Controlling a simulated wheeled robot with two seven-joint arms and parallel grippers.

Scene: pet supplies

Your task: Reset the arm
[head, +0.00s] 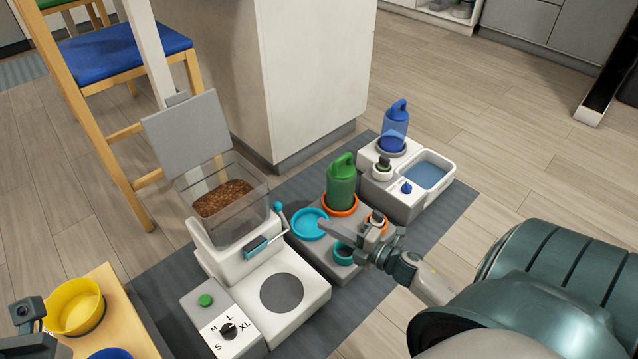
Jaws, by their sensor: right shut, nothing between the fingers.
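My right arm comes in from the right. A dark grey part of my left gripper (26,312) shows at the lower left edge, near a yellow bowl (75,305). Its fingers are not clear enough to tell their state.
A food dispenser (243,256) with kibble and a raised grey lid (187,131) stands left of the station. A green bottle (341,183) stands in an orange ring. A white water unit (404,201) with a blue bottle (396,128) is behind. Open floor lies to the right.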

